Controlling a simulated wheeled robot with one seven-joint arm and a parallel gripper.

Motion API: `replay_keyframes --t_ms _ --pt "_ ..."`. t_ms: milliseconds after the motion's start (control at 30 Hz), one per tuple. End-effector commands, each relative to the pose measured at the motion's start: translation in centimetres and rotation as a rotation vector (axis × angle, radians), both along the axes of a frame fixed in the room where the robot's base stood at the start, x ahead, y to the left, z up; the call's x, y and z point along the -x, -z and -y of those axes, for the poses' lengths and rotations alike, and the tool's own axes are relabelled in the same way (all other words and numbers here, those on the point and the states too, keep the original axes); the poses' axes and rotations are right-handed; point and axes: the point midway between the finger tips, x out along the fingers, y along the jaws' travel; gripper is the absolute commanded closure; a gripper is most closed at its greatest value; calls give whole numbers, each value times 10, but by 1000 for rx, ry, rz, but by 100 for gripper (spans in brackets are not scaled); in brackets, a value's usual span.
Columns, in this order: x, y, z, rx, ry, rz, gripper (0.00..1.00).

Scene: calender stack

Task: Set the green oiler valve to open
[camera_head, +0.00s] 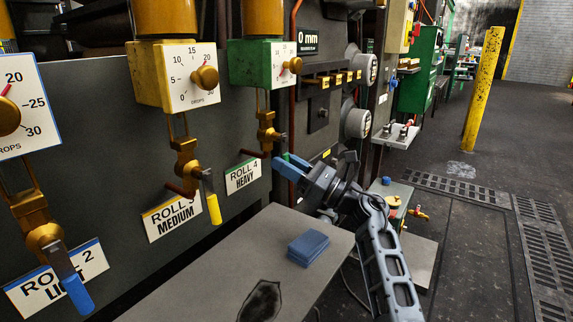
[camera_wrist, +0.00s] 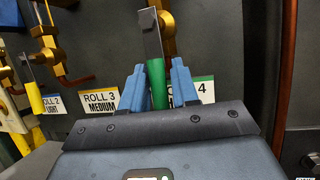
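The green oiler (camera_head: 249,64) is a box with a white dial face and a brass knob, on the dark machine wall above the "ROLL 4 HEAVY" label (camera_head: 243,175). Its brass valve (camera_head: 266,133) hangs below it. In the wrist view, the valve's steel lever (camera_wrist: 151,34) points down and ends in a green handle (camera_wrist: 157,82). My gripper (camera_wrist: 158,75) has its two blue fingers on either side of this handle. The fingers are very close to it; I cannot tell whether they press on it. In the head view, my gripper (camera_head: 285,163) covers most of the handle.
A yellow oiler (camera_head: 150,78) with a yellow-handled lever (camera_head: 212,203) stands left, and a blue-handled lever (camera_head: 74,282) farther left. A grey table (camera_head: 225,270) with a blue block (camera_head: 308,248) lies below. Gauges (camera_head: 357,122) and a red pipe (camera_head: 292,105) are right of the green oiler.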

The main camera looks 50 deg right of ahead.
Motion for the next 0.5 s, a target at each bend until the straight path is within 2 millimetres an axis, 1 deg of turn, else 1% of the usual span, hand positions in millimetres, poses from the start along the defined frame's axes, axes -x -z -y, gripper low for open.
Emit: replay_keyframes --t_ms 33,133,367,500 --pt "0 0 0 0 0 0 66" --pt "0 0 0 -1 -1 1 57" --pt "0 -1 0 -1 -1 2 57" --pt "10 4 2 -1 1 1 57"
